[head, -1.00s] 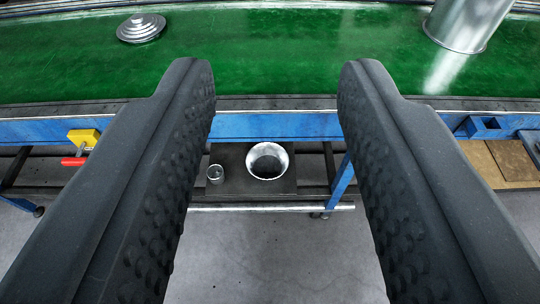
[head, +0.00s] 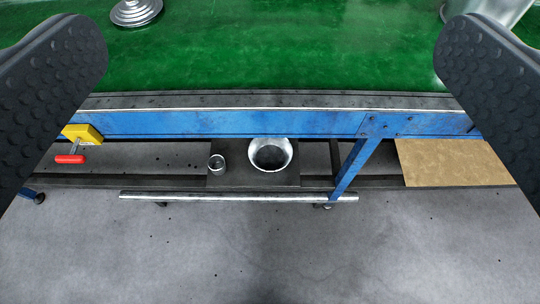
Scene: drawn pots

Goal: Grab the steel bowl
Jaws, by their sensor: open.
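The steel bowl (head: 286,166) is round, shiny and open at the top. It rests on a dark plate on the low shelf under the green table, near the middle of the head view. The table's front edge passes just above it in the picture. My gripper (head: 270,60) is open and empty. Its two black studded fingers stand wide apart at the left and right picture edges, with the bowl between them lower in the picture and well beyond them. Nothing hides the bowl's opening.
A small metal cup (head: 217,171) stands left of the bowl. A blue leg (head: 356,168) slants down at its right. The green table (head: 270,60) overhangs behind, with a stepped metal disc (head: 136,12) on it. A yellow block with red handle (head: 78,140) hangs at left. Grey floor is clear in front.

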